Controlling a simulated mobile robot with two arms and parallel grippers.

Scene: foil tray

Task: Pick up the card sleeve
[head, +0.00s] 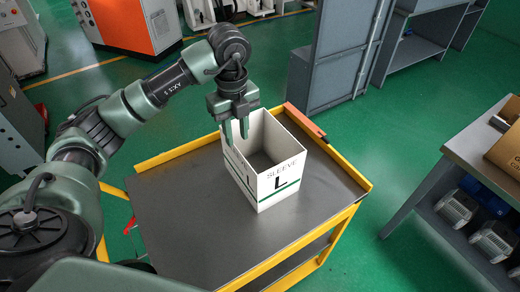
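The card sleeve (277,184) is a white, square, open-topped box marked "SLEEVE L" with a green stripe. It stands upright on the dark top of a yellow-edged cart (175,215). My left gripper (236,131) points down at the back left corner of the sleeve. Its two fingers are apart, with a gap between them, and overlap the sleeve's upper rim in the picture. I cannot tell whether they touch the card or whether a wall lies between them. My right gripper is not in view.
The cart top is clear around the sleeve, with a raised yellow rim (335,157) along its edges. A grey cabinet (335,55) stands behind. A bench (470,150) with a cardboard box (508,140) is at the right. Green floor lies between.

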